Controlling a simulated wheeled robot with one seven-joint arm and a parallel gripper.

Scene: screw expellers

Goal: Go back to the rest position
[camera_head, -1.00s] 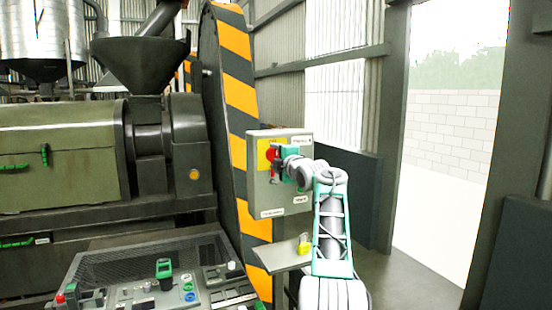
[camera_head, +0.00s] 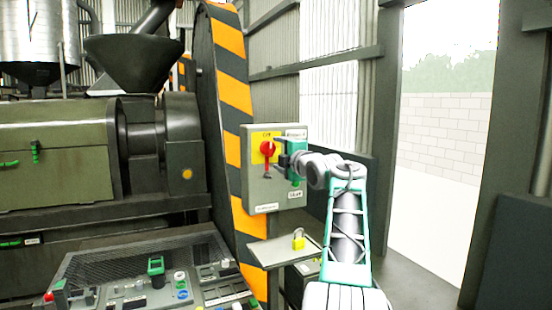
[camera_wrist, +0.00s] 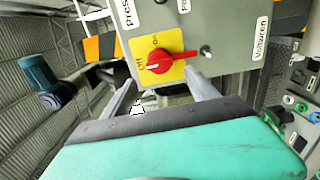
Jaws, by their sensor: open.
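My gripper (camera_head: 284,152) is open and empty in front of the grey switch box (camera_head: 262,196), just right of the red rotary switch (camera_head: 267,149). In the wrist view the two fingers of my gripper (camera_wrist: 160,77) stand apart with nothing between them. There the red switch (camera_wrist: 170,61) sits on its yellow plate, with one end of its handle by the "Off" label. The fingertips appear close to the box, but I see no clear contact with the switch. My arm reaches up from the lower right.
A yellow padlock (camera_head: 299,241) lies on the small shelf (camera_head: 270,256) below the box. A striped orange-black guard (camera_head: 235,93) and the expeller (camera_head: 60,155) stand left. A control desk (camera_head: 140,275) is at lower left. An open doorway (camera_head: 440,190) lies right.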

